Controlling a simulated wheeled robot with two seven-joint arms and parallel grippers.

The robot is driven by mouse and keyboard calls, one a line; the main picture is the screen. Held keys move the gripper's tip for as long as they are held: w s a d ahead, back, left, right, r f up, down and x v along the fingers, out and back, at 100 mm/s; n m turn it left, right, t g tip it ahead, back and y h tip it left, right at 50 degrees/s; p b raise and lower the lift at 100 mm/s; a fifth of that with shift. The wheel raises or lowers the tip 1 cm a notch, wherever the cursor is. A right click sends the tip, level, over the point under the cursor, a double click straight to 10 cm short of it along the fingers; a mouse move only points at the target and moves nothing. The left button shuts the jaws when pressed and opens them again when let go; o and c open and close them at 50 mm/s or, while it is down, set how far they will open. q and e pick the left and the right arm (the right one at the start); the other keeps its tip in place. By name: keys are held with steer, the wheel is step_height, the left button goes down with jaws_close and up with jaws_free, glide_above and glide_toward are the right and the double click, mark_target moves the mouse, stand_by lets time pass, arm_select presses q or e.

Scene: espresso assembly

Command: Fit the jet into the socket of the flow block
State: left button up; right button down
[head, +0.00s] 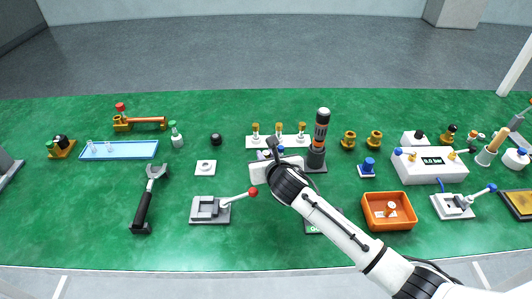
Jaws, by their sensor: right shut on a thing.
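My right gripper (274,147) is over the middle of the green table, just in front of a white rack (250,143). The rack holds small upright pieces with brass-coloured tops, one of them here (302,129). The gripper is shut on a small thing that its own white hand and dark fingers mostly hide. I cannot make out which thing it is. I cannot pick out the jet or the flow block with its socket for certain at this size. My left gripper is not in view.
A dark cylinder with orange bands (321,130) stands close right of the gripper. A grey fixture with a red-knobbed lever (209,209) lies front left. An orange bin (389,225) is front right. A white box (430,174) stands further right. Green table is clear between the fixtures.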

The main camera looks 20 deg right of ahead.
steer(key=shift+p, duration=0.4)
stand_by(0.5)
steer(key=shift+f, duration=0.4)
stand_by(0.5)
steer(key=c, duration=1.6)
jaws_free()
steer(key=shift+o, duration=0.2)
